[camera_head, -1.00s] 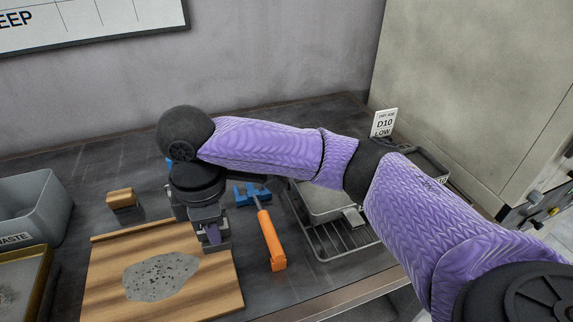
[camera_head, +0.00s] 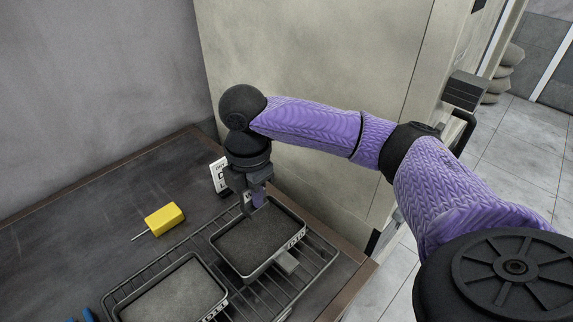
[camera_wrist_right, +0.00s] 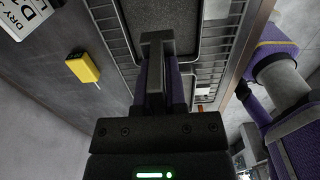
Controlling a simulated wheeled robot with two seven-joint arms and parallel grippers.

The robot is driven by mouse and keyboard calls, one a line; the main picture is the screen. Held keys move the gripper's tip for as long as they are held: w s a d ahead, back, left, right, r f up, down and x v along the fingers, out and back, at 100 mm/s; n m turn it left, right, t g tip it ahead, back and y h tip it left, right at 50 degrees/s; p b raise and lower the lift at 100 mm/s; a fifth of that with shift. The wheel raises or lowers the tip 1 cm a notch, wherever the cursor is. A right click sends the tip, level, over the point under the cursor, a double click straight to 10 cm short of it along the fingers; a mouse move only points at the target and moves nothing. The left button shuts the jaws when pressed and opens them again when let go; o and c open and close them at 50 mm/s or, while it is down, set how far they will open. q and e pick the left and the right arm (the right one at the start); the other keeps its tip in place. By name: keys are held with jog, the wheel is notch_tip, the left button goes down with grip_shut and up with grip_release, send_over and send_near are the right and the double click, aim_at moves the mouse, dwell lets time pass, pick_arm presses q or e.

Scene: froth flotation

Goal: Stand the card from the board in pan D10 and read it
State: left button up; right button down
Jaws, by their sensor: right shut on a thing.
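My right gripper (camera_head: 254,201) is over the far left corner of the right-hand pan (camera_head: 262,240), whose front label seems to read D10. In the right wrist view its purple fingers are shut on a narrow grey piece (camera_wrist_right: 155,47). I see this piece only edge-on, so I cannot tell whether it is the card, nor whether it touches the pan. The pan holds dark grey material. A white lettered sign (camera_head: 218,176) stands behind the pan, partly hidden by my gripper; it also shows in the right wrist view (camera_wrist_right: 22,14). My left gripper is not in view.
A second pan (camera_head: 175,292) with grey material sits left on the same wire rack (camera_head: 318,262). A large beige cabinet (camera_head: 310,60) stands close behind. The bench left of the rack is mostly clear.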

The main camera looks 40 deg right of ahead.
notch_tip(320, 180, down, 10)
jog(key=b, duration=0.3)
jog(key=shift+s, duration=0.1)
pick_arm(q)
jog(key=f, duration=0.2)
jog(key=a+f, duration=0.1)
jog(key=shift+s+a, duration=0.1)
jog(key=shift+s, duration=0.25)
pick_arm(e)
jog(key=shift+r, duration=0.1)
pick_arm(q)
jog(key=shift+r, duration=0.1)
pick_arm(e)
jog(key=c, duration=0.7)
grip_release()
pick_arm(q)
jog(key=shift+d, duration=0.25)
pick_arm(e)
notch_tip(320, 180, up, 12)
jog(key=p, duration=0.3)
jog(key=shift+p, duration=0.4)
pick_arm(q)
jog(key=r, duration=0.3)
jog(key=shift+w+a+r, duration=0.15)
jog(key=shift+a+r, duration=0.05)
